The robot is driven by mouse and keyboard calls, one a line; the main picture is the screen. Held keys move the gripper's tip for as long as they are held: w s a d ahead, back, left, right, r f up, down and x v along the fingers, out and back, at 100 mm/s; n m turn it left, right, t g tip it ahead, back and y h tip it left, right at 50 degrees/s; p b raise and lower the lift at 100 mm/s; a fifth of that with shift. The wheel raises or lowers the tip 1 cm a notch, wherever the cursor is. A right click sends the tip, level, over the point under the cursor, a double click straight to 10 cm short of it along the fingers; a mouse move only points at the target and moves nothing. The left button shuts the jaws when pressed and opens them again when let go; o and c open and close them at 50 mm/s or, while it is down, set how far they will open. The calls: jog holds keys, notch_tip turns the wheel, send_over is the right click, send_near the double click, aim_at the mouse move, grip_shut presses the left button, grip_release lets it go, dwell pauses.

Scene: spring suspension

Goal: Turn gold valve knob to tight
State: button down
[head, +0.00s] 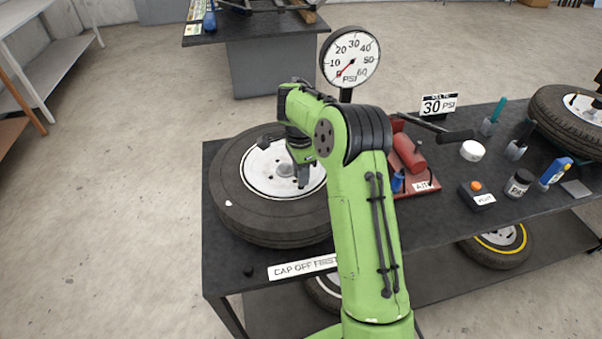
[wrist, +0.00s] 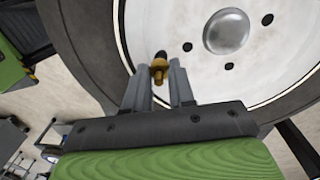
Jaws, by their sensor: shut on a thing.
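The gold valve knob (wrist: 158,66) sits by the white wheel rim (wrist: 275,65) in the wrist view, with a small dark tip just beyond it. My gripper (wrist: 160,77) is shut on the knob, one grey finger on each side. In the head view the wheel's black tire (head: 240,210) lies flat on the left of the dark table. My gripper (head: 303,180) reaches down over its rim there. The knob is too small or hidden to make out in the head view.
A round gauge (head: 350,60) behind my arm has its needle near 0. Several jars and tools occupy the right side.

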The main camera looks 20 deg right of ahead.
jog(key=c, duration=1)
grip_release()
jog(key=shift+o, duration=0.2)
notch_tip(320, 180, up, 16)
jog(key=p, duration=0.5)
jog(key=shift+w, duration=0.35)
